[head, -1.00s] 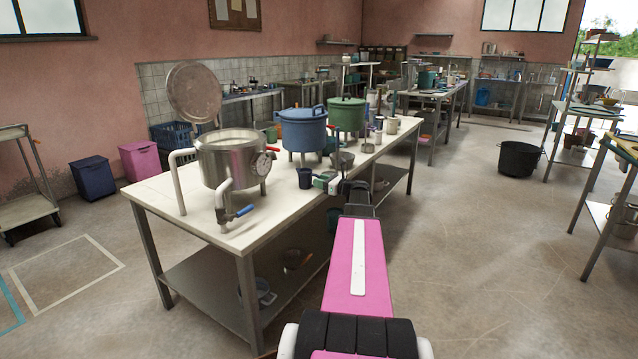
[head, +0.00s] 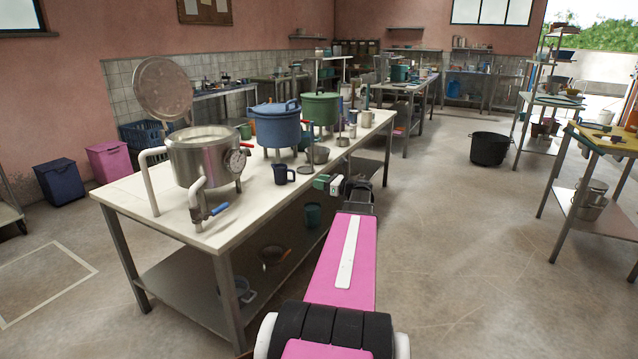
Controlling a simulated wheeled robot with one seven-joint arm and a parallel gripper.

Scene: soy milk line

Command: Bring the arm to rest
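My arm (head: 345,265), pink with a white strip, reaches forward from the bottom of the head view along the right side of the work table (head: 140,195). My gripper (head: 325,184) is small at the far end, near the table's right edge. Green and white parts show there, but I cannot make out its fingers or whether it is open. A dark blue mug (head: 283,174) stands upright on the table left of my gripper, with a visible gap between them.
A steel cooker (head: 203,160) with its lid raised, a blue pot (head: 275,127) and a green pot (head: 320,109) stand on the table. Open floor lies to the right, with a black tub (head: 490,149) farther back and another table (head: 590,140) at the right edge.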

